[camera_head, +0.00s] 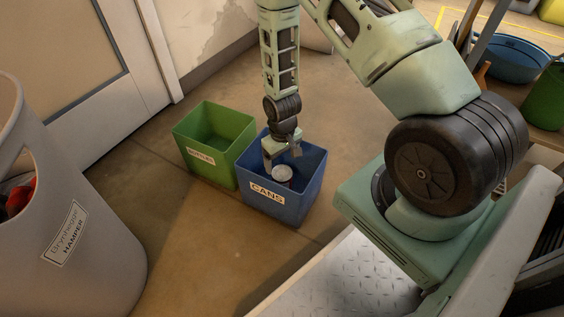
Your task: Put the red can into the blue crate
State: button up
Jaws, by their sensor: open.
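The blue crate (266,211), labelled CANS, stands on the floor beside the green crate. Inside it is a can (282,174); its pale silver top shows near the front wall, and its side is mostly hidden, so I cannot make out a red colour. My gripper (283,158) points down into the mouth of the blue crate, just above and behind the can. Its jaws are open, with one finger to the left and one to the right. They look apart from the can, though contact is hard to judge at this size.
A green crate (211,172) with a label touches or nearly touches the blue crate's left side. A grey hamper (75,230) with red contents stands at the left. A blue tub (515,62) sits at the upper right. Floor in front of the crates is clear.

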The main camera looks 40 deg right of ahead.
jog(key=s+a+r+n+y, duration=0.1)
jog(key=s+a+r+n, duration=0.1)
jog(key=a+r, duration=0.7)
jog(key=s+a+r+n, duration=0.1)
jog(key=a+r+n, duration=0.1)
jog(key=a+r, duration=0.75)
jog(key=s+a+r+n, duration=0.2)
jog(key=s+r, duration=0.5)
jog(key=s, duration=0.1)
jog(key=s+a+r+n, duration=0.1)
jog(key=s+a+r, duration=0.1)
jog(key=s+r, duration=0.5)
jog(key=shift+s+r+n, duration=0.35)
jog(key=shift+s+n, duration=0.05)
jog(key=shift+s, duration=0.4)
notch_tip(320, 180, up, 48)
jog(key=p, duration=4.7)
jog(key=shift+f+p, duration=0.15)
jog(key=shift+p, duration=0.2)
